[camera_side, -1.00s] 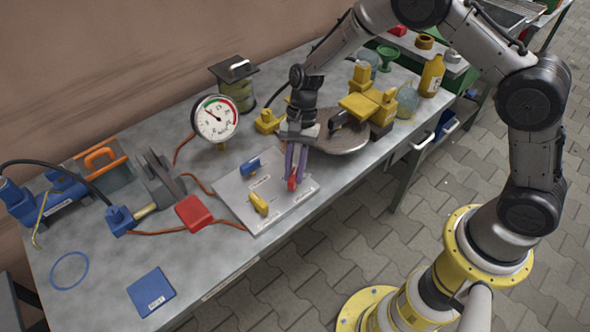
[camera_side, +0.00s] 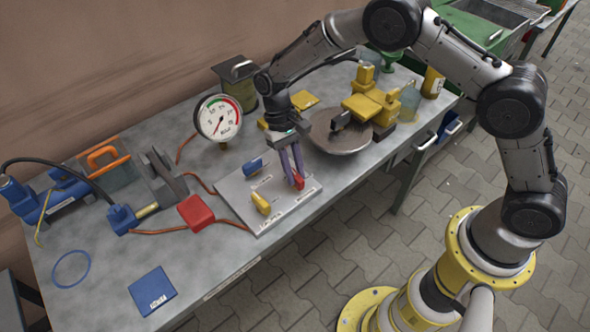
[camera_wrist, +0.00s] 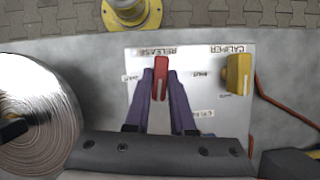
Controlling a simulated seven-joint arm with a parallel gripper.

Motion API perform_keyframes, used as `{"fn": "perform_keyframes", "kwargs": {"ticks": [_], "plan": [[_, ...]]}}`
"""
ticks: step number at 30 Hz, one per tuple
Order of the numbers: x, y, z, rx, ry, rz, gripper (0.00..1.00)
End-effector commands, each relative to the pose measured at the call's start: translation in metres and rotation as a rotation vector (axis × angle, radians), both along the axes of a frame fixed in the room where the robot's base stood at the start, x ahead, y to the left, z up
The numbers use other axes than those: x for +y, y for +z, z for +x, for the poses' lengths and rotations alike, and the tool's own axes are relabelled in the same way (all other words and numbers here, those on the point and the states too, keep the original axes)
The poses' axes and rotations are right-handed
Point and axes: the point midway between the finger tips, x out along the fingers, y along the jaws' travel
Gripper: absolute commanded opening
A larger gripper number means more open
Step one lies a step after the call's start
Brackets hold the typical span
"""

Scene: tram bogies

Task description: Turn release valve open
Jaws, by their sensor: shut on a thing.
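The red release valve handle (camera_side: 300,182) is on the right part of the pale valve plate (camera_side: 236,197). In the wrist view the red handle (camera_wrist: 160,64) lies below the RELEASE lettering, pointing down the picture. A small label, seemingly SHUT, lies left of it. My gripper (camera_side: 296,178) reaches down from above, its purple fingers on either side of the handle. In the wrist view my gripper (camera_wrist: 161,84) is shut on it. The pressure gauge (camera_side: 219,118) stands behind the plate, its needle pointing to the lower left.
A yellow handle (camera_side: 261,203), by the CALIPER lettering, and a blue handle (camera_side: 253,166) share the plate. A round metal disc (camera_side: 340,140) with a yellow caliper (camera_side: 371,104) stands close to the right. A red box (camera_side: 196,213) and orange hose lie left.

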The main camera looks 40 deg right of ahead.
Motion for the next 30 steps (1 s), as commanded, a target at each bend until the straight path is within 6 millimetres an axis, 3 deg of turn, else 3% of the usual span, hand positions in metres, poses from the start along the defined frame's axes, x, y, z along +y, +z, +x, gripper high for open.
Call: {"fn": "perform_keyframes", "kwargs": {"ticks": [10, 26, 27, 30], "plan": [[0.0005, 0.0011, 0.0008, -0.002, 0.134, -0.001, 0.0], [0.0007, 0.0012, 0.0007, -0.002, 0.156, 0.0, 0.0], [0.0007, 0.0012, 0.0006, -0.002, 0.155, -0.001, 0.28], [0.0008, 0.0009, 0.0005, -0.002, 0.155, 0.0, 0.46]]}}
